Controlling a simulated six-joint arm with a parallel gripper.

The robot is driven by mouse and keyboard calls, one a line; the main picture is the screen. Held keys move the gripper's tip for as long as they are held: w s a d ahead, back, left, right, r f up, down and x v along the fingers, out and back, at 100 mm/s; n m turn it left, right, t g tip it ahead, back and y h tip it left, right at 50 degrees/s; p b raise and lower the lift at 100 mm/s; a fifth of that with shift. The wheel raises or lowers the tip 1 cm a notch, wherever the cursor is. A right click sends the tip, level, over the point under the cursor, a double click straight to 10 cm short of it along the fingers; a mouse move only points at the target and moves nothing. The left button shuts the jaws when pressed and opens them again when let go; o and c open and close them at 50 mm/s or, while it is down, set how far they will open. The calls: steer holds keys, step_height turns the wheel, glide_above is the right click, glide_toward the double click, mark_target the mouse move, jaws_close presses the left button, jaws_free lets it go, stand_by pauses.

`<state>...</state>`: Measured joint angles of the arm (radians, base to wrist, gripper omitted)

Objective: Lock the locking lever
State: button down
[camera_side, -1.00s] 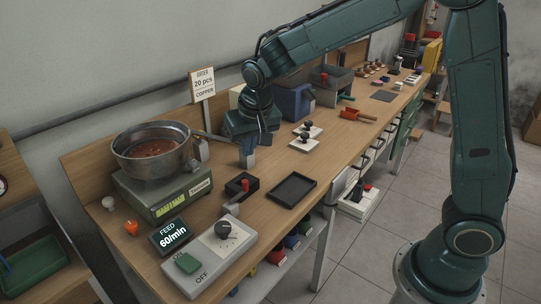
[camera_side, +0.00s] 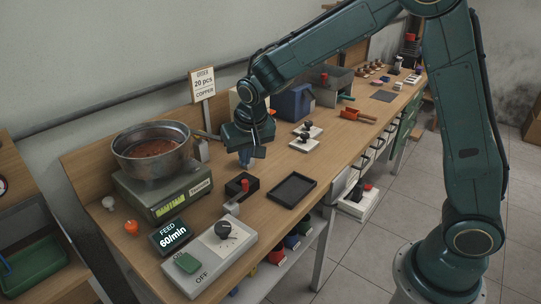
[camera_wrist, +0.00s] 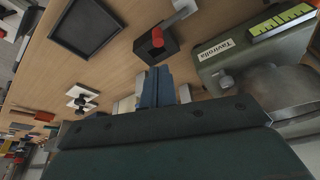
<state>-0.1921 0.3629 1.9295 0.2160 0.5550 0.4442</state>
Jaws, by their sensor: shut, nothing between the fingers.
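A black block with a red knob (camera_side: 244,184) sits on the bench in front of the scale. It also shows above my fingers in the wrist view (camera_wrist: 157,40). It may be the locking lever, but I cannot tell for certain. My gripper (camera_side: 252,161) is above the bench, behind and slightly right of this block, apart from it. Its blue fingers (camera_wrist: 156,72) are shut together with nothing between them. They point toward the block in the wrist view. The bench directly under my gripper is partly hidden.
A scale (camera_side: 163,196) carries a metal pan (camera_side: 152,140) at left. A control box with a dial (camera_side: 222,232) stands at the front. An empty black tray (camera_side: 291,189) lies right of the block. White plates with black knobs (camera_side: 305,143) sit behind it, with bare wood between.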

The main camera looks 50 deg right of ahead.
steer(key=shift+x, duration=3.55)
steer(key=shift+s+m, duration=0.4)
steer(key=shift+m, duration=0.3)
steer(key=shift+s+m+g+h, duration=0.3)
steer(key=shift+s+m+h, duration=0.1)
steer(key=shift+m, duration=0.3)
steer(key=s+m, duration=0.2)
steer(key=m, duration=0.1)
steer(key=shift+a+g+h, duration=0.15)
steer(key=shift+g+h, duration=0.25)
steer(key=m, duration=0.1)
steer(key=s+m, duration=0.1)
steer(key=m, duration=0.1)
steer(key=shift+s+a+g, duration=0.15)
steer(key=shift+a+g, duration=0.2)
steer(key=shift+g, duration=0.05)
steer(key=m, duration=0.1)
steer(key=s+a+m, duration=0.1)
steer(key=m, duration=0.1)
steer(key=shift+s+g+h, duration=0.15)
steer(key=shift+g+h, duration=0.25)
steer(key=shift+s, duration=0.2)
steer(key=shift+s+d, duration=0.2)
steer(key=shift+s, duration=0.3)
